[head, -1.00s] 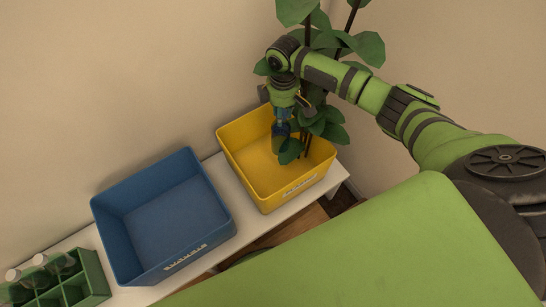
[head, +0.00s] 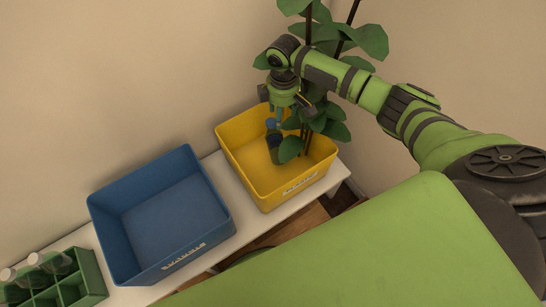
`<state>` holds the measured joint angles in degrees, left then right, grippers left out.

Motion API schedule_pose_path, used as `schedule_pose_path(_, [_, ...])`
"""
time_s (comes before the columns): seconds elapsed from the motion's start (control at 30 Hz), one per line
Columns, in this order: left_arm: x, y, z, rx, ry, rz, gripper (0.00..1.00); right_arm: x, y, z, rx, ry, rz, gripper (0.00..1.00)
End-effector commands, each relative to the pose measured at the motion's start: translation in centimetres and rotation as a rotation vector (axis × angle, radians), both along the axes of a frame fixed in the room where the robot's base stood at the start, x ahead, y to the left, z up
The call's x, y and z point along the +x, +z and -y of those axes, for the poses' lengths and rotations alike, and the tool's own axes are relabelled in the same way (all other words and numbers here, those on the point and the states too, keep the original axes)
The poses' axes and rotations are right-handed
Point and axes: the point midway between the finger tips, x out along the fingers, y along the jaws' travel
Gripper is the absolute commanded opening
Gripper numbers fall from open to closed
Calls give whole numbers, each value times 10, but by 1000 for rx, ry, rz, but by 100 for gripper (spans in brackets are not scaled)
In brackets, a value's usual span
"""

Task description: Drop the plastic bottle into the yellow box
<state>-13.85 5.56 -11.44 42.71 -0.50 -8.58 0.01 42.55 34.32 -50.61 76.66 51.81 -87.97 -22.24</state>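The plastic bottle (head: 274,143) is small and dark with a blue cap. It is inside the yellow box (head: 240,160), below my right gripper (head: 282,113), partly behind leaves. I cannot tell whether it touches the box floor. My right gripper points down over the box; its fingers look spread, with a small gap between them and the bottle's cap. The yellow box stands at the right end of the white shelf, with a label on its front. My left gripper is not in view.
A blue box (head: 165,215) stands left of the yellow one and looks empty. A green crate (head: 75,285) with bottles is at the lower left. A leafy plant (head: 335,115) overlaps the yellow box's right side. A wall is behind.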

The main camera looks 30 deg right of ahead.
Motion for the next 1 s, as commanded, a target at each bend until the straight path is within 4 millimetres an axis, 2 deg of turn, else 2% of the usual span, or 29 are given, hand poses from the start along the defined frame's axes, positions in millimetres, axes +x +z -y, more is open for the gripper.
schedule_pose_path(0.17, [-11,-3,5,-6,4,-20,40,0,0,0,0,0,0,59])
schedule_pose_path(0.27, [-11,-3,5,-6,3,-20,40,0,5,0,-1,0,1,59])
schedule_pose_path(0.37, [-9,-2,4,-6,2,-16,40,1,18,0,0,1,3,59])
schedule_pose_path(0.7, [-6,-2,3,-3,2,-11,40,1,89,0,0,1,5,59])
schedule_pose_path(0.83, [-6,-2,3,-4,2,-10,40,1,108,0,0,-1,3,59])
schedule_pose_path(1.0, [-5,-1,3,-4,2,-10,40,0,119,0,-1,0,1,59])
